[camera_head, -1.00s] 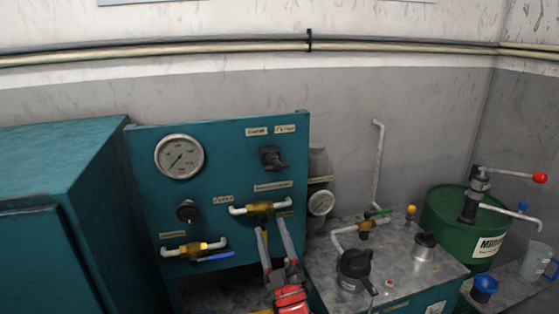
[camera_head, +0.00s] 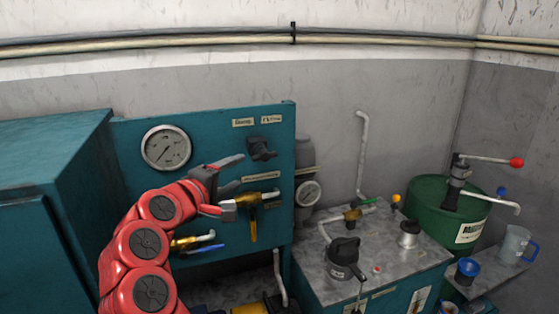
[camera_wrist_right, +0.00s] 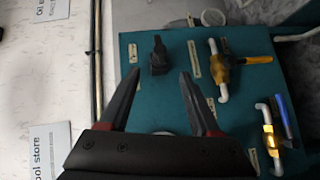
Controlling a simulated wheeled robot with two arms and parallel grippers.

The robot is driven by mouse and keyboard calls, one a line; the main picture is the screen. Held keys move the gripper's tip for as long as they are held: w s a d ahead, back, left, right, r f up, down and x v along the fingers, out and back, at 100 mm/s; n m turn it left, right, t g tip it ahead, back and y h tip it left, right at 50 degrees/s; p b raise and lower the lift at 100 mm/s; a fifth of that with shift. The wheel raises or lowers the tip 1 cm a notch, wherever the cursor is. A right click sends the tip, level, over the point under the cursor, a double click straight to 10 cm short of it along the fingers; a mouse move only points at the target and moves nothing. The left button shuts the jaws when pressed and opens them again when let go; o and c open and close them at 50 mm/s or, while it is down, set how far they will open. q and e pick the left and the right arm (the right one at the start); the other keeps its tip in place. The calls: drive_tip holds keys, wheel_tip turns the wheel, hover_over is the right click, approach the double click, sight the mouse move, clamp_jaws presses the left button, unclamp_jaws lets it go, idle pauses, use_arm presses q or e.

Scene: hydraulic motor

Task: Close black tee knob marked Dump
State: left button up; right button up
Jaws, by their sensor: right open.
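A black tee-shaped knob (camera_head: 262,150) sits at the upper right of the teal panel (camera_head: 213,135), under two small labels too blurred to read. It also shows in the right wrist view (camera_wrist_right: 157,55), just ahead of and between the fingertips. My right gripper (camera_head: 238,182) is open and empty in front of the panel, pointing right, left of and a little below the knob. In the wrist view, my right gripper's (camera_wrist_right: 161,76) two fingers stand apart with nothing between them. I cannot see contact with the knob. My left gripper is not in view.
A pressure gauge (camera_head: 166,148) is on the panel's upper left. A brass valve with a yellow lever (camera_head: 253,226) and one with a blue lever (camera_head: 207,248) sit lower. Right stand a tank top with a black cap (camera_head: 343,252) and a green drum (camera_head: 440,212).

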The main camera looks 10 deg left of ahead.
sight(270, 155)
drive_tip(key=p+x, duration=0.4)
drive_tip(key=x, duration=0.4)
drive_tip(key=p+x, duration=0.3)
drive_tip(key=x, duration=0.5)
drive_tip(key=shift+r+p, duration=0.25)
drive_tip(key=shift+p, duration=0.15)
drive_tip(key=shift+w+d+f+p, duration=0.1)
drive_tip(key=shift+w+f+p, duration=0.25)
drive_tip(key=shift+w, duration=0.25)
clamp_jaws()
